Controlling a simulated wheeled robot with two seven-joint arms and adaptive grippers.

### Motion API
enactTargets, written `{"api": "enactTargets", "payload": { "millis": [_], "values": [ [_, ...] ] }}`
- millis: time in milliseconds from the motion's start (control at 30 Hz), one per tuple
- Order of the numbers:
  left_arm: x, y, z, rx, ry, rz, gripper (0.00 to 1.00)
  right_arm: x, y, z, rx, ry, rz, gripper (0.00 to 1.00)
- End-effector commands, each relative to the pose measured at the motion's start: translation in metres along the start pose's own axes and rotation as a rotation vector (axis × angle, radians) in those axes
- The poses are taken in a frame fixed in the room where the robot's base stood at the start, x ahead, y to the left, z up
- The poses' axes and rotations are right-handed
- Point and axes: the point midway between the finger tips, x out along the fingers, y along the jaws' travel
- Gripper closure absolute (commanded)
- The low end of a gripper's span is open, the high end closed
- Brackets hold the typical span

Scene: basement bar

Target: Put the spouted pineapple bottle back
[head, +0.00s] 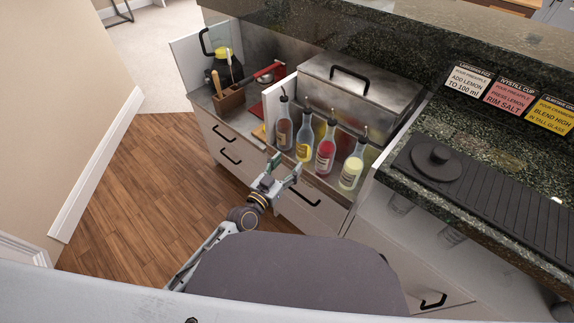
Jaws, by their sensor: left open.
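Several spouted bottles stand upright in a row on the steel shelf of the bar station. From left to right they are a brownish bottle (283,133), a clear bottle with yellow contents (304,142), a red bottle (325,155) and a pale yellow bottle (351,172). Their labels are too small to read, so I cannot tell which is the pineapple one. My left gripper (285,166) is open and empty, its fingers pointing toward the shelf's front edge, just in front of and below the left bottles. My right gripper is out of view.
A steel box with a black handle (349,79) stands behind the bottles. A wooden tool holder (229,102) and dark jar (221,68) are at left. The wooden floor (140,190) is clear.

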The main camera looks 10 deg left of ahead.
Motion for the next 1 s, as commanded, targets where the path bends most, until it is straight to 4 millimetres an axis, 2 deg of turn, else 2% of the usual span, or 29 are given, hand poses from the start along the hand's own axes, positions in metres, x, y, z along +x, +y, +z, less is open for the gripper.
{"api": "enactTargets", "payload": {
  "millis": [433, 567, 767, 1000],
  "values": [
    [0.0, 0.0, 0.001, 0.0, -0.002, 0.001, 0.39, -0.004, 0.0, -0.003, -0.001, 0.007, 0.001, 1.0],
    [-0.002, 0.003, 0.008, -0.002, -0.026, 0.013, 0.39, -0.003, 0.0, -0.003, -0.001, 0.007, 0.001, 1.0],
    [-0.012, 0.011, 0.039, -0.012, -0.139, 0.057, 0.39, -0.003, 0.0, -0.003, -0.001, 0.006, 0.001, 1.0],
    [-0.043, 0.021, 0.103, -0.041, -0.386, 0.106, 0.39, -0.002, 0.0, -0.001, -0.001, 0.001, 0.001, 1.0]
  ]
}}
